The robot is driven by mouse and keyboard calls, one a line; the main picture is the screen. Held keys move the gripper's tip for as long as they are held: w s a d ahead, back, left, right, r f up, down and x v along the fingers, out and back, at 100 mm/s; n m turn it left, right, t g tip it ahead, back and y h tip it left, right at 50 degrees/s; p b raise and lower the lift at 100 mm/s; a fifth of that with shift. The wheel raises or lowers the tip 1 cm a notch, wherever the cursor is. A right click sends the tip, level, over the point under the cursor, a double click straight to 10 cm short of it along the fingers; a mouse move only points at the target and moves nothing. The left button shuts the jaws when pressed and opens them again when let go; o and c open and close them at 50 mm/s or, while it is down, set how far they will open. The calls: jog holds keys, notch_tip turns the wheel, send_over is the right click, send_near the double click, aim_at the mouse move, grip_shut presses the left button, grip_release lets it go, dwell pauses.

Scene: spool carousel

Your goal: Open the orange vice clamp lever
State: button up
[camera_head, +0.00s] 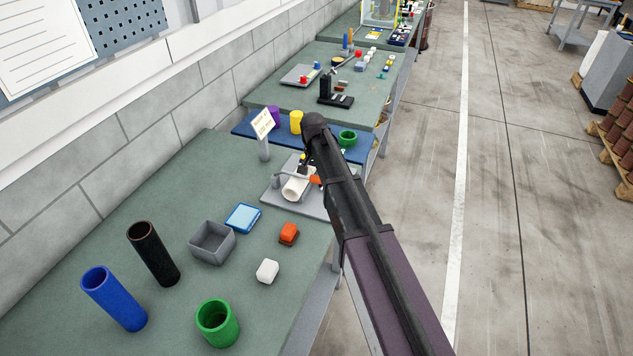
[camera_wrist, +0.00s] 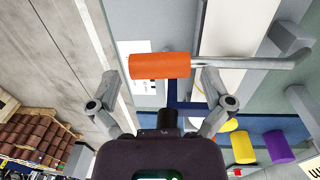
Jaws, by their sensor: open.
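The orange lever handle (camera_head: 316,180) shows beside my gripper (camera_head: 308,160) in the head view, partly hidden by my arm. In the wrist view the orange handle (camera_wrist: 160,66) lies crosswise between the two open fingertips of my gripper (camera_wrist: 159,80). It appears apart from both fingers, though depth is hard to judge. A grey lever rod (camera_wrist: 262,63) runs from the handle to the right. The vice sits on a light grey base plate (camera_head: 272,196), with a white cylinder (camera_head: 297,186) lying on it. My arm hides part of the vice.
A sign on a post (camera_head: 263,123) stands behind the vice. Blue (camera_head: 114,299), black (camera_head: 153,254) and green (camera_head: 217,323) tubes, a grey box (camera_head: 212,243) and small blocks stand on the near table. A blue mat (camera_head: 243,124) with coloured spools lies beyond.

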jog(key=shift+f, duration=0.4)
jog(key=shift+s, duration=0.1)
jog(key=c, duration=1.1)
jog(key=shift+a, duration=0.1)
jog(key=shift+c, duration=0.2)
jog(key=shift+r, duration=0.1)
